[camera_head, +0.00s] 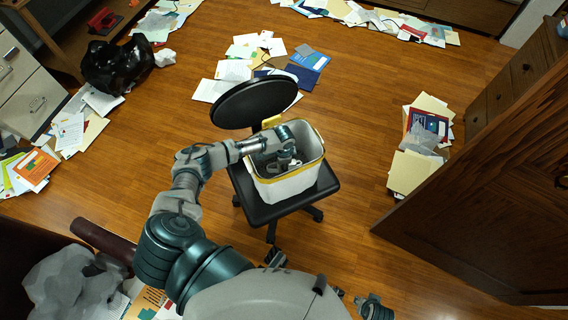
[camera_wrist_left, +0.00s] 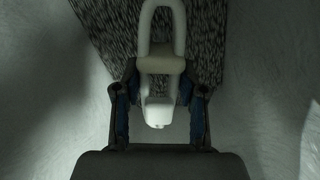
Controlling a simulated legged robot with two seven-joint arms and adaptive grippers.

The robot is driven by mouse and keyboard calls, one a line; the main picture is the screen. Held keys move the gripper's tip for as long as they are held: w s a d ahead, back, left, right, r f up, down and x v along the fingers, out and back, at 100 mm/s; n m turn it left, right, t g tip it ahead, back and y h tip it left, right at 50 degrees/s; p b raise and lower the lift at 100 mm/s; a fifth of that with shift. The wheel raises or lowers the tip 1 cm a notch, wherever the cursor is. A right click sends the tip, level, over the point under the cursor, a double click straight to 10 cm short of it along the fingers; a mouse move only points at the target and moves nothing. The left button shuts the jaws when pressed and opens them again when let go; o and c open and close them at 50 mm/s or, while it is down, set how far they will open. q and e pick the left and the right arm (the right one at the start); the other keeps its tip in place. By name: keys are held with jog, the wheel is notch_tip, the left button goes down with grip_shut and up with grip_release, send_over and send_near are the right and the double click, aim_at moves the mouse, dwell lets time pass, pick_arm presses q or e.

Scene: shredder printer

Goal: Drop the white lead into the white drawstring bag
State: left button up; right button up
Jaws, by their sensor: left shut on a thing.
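The white drawstring bag (camera_head: 290,187), with a yellow band near its rim, stands open on the seat of a black office chair. My left arm reaches over its rim, and my left gripper (camera_head: 286,162) is down inside the bag's mouth. In the left wrist view, my left gripper (camera_wrist_left: 160,100) is shut on the white lead (camera_wrist_left: 160,64), which shows as a pale loop with a block-like end between the fingers. Pale bag walls and a dark speckled surface lie behind it. Part of my right arm shows at the bottom edge of the head view; its fingers are not clear.
The black chair (camera_head: 262,213) carries the bag, its backrest (camera_head: 255,100) just behind. Papers and folders (camera_head: 235,70) litter the floor. A black bag (camera_head: 117,65) lies at the upper left. A dark wooden cabinet (camera_head: 490,180) stands at right.

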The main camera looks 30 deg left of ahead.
pick_arm(q)
jog(key=shift+f+b, duration=0.65)
jog(key=shift+f, duration=0.65)
jog(key=o, duration=1.3)
jog(key=shift+r, duration=0.1)
notch_tip(320, 180, up, 12)
jog(key=shift+f, duration=0.15)
jog(key=shift+w, duration=0.1)
